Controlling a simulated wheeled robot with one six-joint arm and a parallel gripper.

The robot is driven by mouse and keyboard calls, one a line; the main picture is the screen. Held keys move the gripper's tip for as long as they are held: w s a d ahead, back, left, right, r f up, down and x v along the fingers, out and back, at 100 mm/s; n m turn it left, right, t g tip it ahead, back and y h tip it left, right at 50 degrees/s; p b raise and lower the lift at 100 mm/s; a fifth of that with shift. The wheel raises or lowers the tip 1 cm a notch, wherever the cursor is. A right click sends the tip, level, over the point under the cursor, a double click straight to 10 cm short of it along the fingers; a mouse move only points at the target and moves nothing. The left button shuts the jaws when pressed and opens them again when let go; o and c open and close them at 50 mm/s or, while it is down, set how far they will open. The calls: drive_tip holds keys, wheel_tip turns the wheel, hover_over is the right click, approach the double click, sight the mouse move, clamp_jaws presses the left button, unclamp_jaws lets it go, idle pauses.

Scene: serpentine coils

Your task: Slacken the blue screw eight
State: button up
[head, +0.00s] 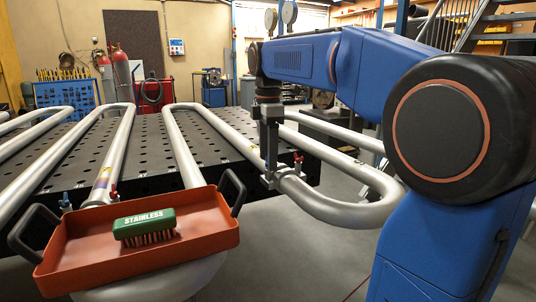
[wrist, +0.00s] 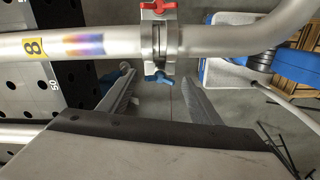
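In the wrist view, a silver pipe with a yellow label "8" (wrist: 34,47) and a heat-tinted band runs across the top. A metal clamp (wrist: 160,38) sits around it, with a red screw (wrist: 158,8) on its upper side and a blue screw (wrist: 158,79) on its lower side. My gripper (wrist: 157,80) is open; its fingers lie on either side of the blue screw, with visible gaps. In the head view, my gripper (head: 269,172) points down at the clamped bend of the right pipe (head: 340,207). A red screw (head: 298,158) shows there; the blue one is not clearly visible.
An orange tray (head: 210,239) holding a green "STAINLESS" brush (head: 145,226) is in front. Another clamp with a blue screw (head: 65,201) and a red screw (head: 114,193) is behind it. A perforated black table (head: 225,150) carries the coils. Grey floor is open at the lower right.

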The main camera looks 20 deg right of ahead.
drive_tip(key=shift+r, duration=0.1)
wheel_tip(320, 180, up, 17)
idle(0.7)
drive_tip(key=shift+r, duration=0.1)
